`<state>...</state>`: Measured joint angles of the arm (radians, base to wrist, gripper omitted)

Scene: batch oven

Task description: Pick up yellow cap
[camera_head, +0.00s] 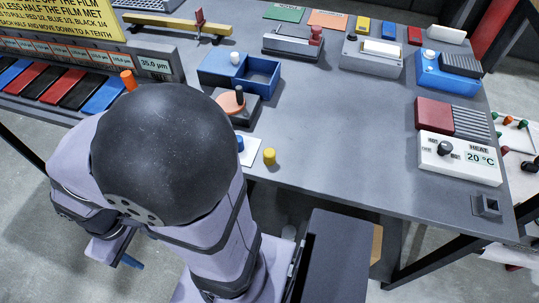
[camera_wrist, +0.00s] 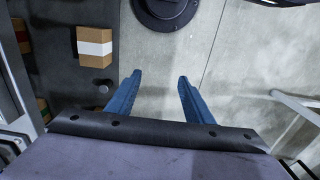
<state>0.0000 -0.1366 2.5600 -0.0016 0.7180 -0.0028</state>
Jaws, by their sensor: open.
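The yellow cap (camera_head: 269,156) stands upright near the front edge of the table, just right of a blue cap (camera_head: 240,144) that my arm partly covers. My gripper is mostly hidden behind my arm in the head view; a blue finger shows low at the left, below the table's front edge. In the wrist view my gripper (camera_wrist: 156,88) has its two blue fingers wide apart with nothing between them. The wrist camera faces the floor, and the yellow cap is not in that view.
A blue box (camera_head: 262,75) and an orange disc with a black knob (camera_head: 238,97) stand behind the caps. A white heat controller (camera_head: 458,158) is at the right edge. The middle of the table (camera_head: 340,140) is clear. Cardboard boxes (camera_wrist: 94,47) show beside the floor.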

